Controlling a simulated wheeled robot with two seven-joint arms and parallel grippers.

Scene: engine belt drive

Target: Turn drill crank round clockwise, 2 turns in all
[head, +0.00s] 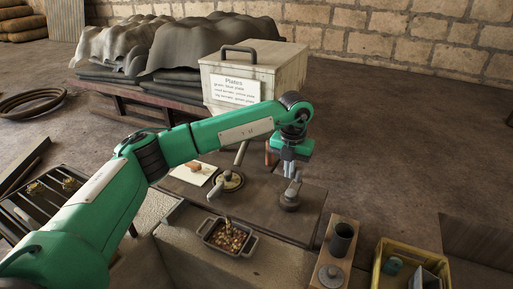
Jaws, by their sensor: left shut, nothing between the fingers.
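My left gripper (292,172) points down above the right part of a dark flat board (255,213). It is shut with nothing visible between its fingers. Just below it is a small crank (290,197), with a round dark hub and a pale metal arm that rises toward my fingertips. I cannot tell whether the fingers touch it. A second round fixture (228,182) with a pale lever stands to the left on the board. No label shows which of the two is the drill crank. My right gripper is not in view.
A lidded box (283,78) with a "Plates" sign (235,91) stands behind. A metal pan of small brown pieces (228,238) is in front. A wooden block with a dark cup (341,238) and a yellow crate (383,250) are at front right.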

